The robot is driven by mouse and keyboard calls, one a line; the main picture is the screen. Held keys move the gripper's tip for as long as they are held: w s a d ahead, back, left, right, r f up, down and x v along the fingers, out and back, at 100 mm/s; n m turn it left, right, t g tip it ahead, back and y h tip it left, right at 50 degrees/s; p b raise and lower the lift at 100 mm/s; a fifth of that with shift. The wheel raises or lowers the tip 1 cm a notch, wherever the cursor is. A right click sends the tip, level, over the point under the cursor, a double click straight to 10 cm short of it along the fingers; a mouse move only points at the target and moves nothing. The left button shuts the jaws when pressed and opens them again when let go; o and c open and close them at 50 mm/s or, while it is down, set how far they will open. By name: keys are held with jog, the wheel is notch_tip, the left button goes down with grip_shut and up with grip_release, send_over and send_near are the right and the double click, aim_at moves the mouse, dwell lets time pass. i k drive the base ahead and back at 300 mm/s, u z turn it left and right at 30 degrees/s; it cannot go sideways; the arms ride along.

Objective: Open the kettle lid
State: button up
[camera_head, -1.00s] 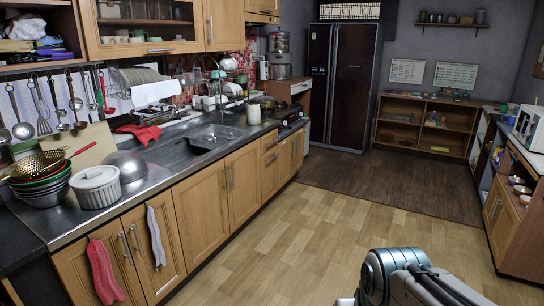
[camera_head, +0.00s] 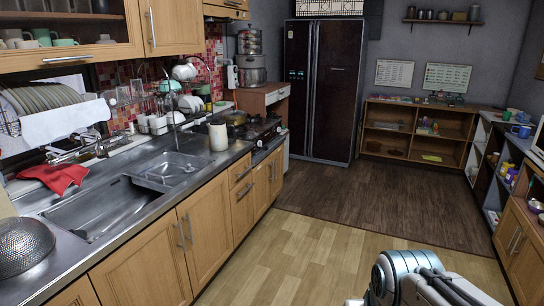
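I cannot pick out the kettle with certainty. A part of my arm shows at the bottom right, over the floor. My gripper is outside the view.
The left counter (camera_head: 125,205) holds a sink (camera_head: 95,208), a red cloth (camera_head: 54,176), a metal colander (camera_head: 24,247) and a cream canister (camera_head: 218,136). A dark fridge (camera_head: 321,90) and open shelves (camera_head: 415,132) stand at the back. The floor (camera_head: 300,245) between the counters is clear.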

aim_at(215, 121)
jog(key=u, duration=0.05)
jog(key=i, duration=1.7)
jog(key=u, duration=0.25)
jog(key=i, duration=1.8)
jog(key=u, duration=0.25)
